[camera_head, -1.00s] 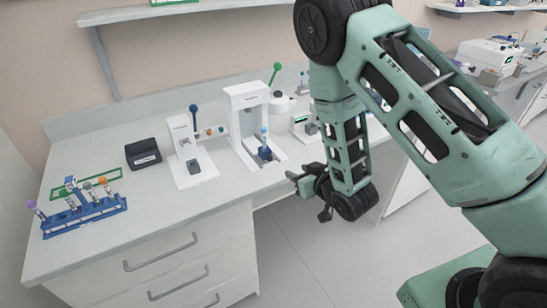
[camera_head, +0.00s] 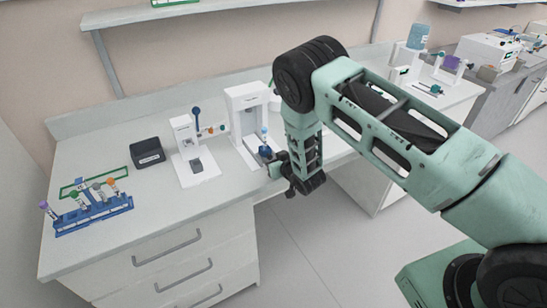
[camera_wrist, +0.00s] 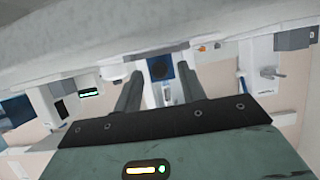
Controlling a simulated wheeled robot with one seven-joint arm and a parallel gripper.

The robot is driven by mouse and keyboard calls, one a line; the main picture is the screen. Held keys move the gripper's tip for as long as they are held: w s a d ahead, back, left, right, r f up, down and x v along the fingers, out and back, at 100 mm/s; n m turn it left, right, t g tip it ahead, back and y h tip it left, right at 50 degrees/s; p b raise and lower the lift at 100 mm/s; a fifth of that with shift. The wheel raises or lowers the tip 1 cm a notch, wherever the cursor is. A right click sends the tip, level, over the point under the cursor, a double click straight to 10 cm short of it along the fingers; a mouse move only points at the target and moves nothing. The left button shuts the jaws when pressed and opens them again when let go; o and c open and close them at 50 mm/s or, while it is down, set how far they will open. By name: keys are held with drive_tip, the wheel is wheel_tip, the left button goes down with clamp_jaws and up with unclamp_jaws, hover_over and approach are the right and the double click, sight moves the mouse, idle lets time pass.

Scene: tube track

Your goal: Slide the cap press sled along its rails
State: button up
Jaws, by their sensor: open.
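The cap press (camera_head: 246,112) is a white upright frame on a white base, standing on the bench. Its blue sled (camera_head: 266,154) sits low at the front of that base, with a light-blue-capped tube (camera_head: 264,135) upright above it. My gripper (camera_head: 273,168) is at the bench's front edge, close to the sled. In the wrist view the blue sled (camera_wrist: 160,69) with a dark round spot lies between and just beyond the tips of my gripper (camera_wrist: 160,80). The fingers are apart, with no clear contact. The rails are hard to make out.
A second white device (camera_head: 192,150) with a blue-knobbed lever stands left of the press, beside a black box (camera_head: 146,152). A blue tube rack (camera_head: 92,216) is at the bench's left end. Bare benchtop (camera_head: 170,215) lies in front of these.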

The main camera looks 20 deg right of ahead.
sight(267, 152)
drive_tip(key=shift+w, duration=0.1)
clamp_jaws()
drive_tip(key=b+x, duration=0.2)
drive_tip(key=shift+w+a+r+b, duration=0.1)
drive_tip(key=shift+w+r+b, duration=0.05)
drive_tip(key=shift+w+b, duration=0.2)
drive_tip(key=shift+w+a+r+b, duration=0.1)
drive_tip(key=shift+w+b, duration=0.1)
drive_tip(key=shift+w, duration=0.2)
drive_tip(key=shift+w+a+r+b, duration=0.1)
drive_tip(key=shift+w+b, duration=0.05)
drive_tip(key=shift+w, duration=0.2)
unclamp_jaws()
drive_tip(key=shift+s, duration=0.1)
drive_tip(key=b+v, duration=0.5)
drive_tip(key=v, duration=1.2)
drive_tip(key=shift+s, duration=0.2)
